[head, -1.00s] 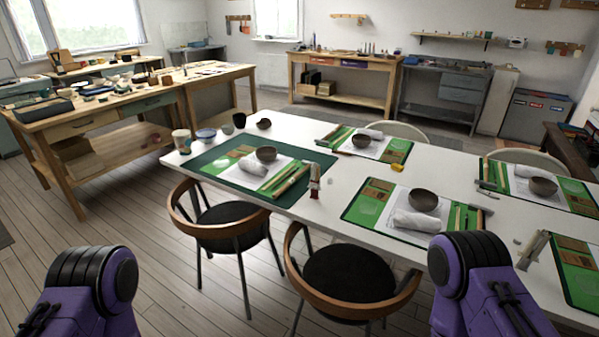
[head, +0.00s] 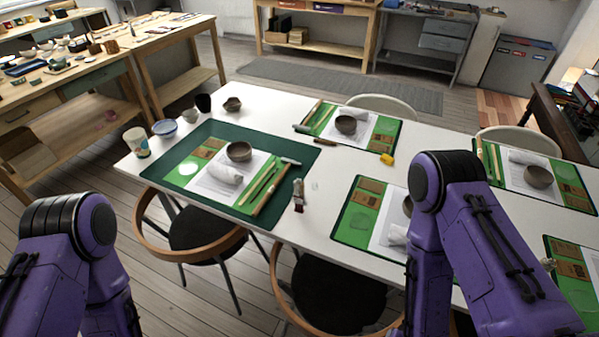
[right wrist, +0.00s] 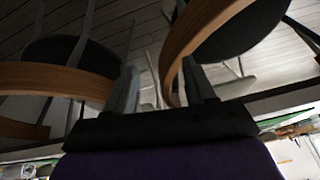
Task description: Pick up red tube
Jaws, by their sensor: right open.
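A small upright tube (head: 298,195) with a dark red lower end and a paler upper part stands on the white table (head: 318,212), just right of the dark green mat, near the front edge. It is too small to make out in detail. My right gripper (right wrist: 160,82) shows in the right wrist view with its two fingers apart and nothing between them. It faces the chairs and floor by the table, and the tube is not visible there. In the head view only my purple arm links show; both grippers are out of that view.
Two wooden-armed chairs (head: 207,235) stand at the table's front edge. A green mat (head: 165,172) carries a bowl (head: 239,151), rolled cloth and tools. A paper cup (head: 136,142) stands at the left corner. More place settings fill the right side. Bare table surrounds the tube.

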